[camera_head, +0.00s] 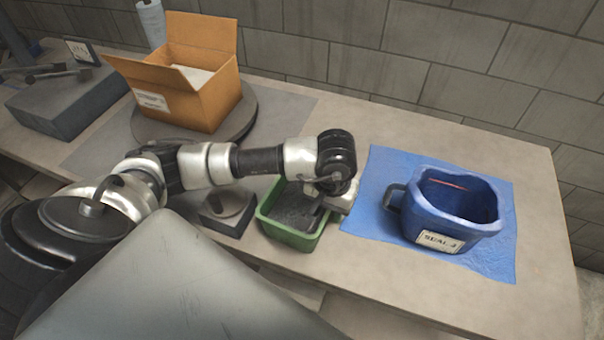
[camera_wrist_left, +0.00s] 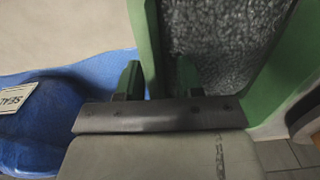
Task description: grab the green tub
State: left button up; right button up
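The green tub (camera_head: 291,237) stands on the table, left of the blue cloth, with dark grey material inside. My left gripper (camera_head: 331,193) is over its right wall. In the left wrist view, the two fingers of the left gripper (camera_wrist_left: 159,79) stand a little apart, one on each side of the wall of the green tub (camera_wrist_left: 148,35). The tub appears to rest on the table. My right gripper is not in view.
A blue tub (camera_head: 460,217) with a handle and label stands on the blue cloth (camera_head: 375,190) at right. A small dark block (camera_head: 231,225) is close left of the green tub. An open cardboard box (camera_head: 195,88) stands on a round base behind. Bare table lies right of the cloth.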

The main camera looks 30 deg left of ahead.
pick_arm(q)
jog(key=shift+f, duration=0.4)
jog(key=shift+c, duration=0.5)
grip_shut()
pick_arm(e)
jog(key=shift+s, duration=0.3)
pick_arm(q)
jog(key=shift+r, duration=0.2)
jog(key=shift+w+r+b, duration=0.1)
jog(key=shift+r+b, duration=0.25)
jog(key=shift+r, duration=1.6)
jog(key=s+d+r+b, duration=0.2)
jog(key=s+d+r, duration=0.4)
jog(key=s, duration=0.3)
jog(key=shift+d+r, duration=0.4)
jog(key=shift+d, duration=0.3)
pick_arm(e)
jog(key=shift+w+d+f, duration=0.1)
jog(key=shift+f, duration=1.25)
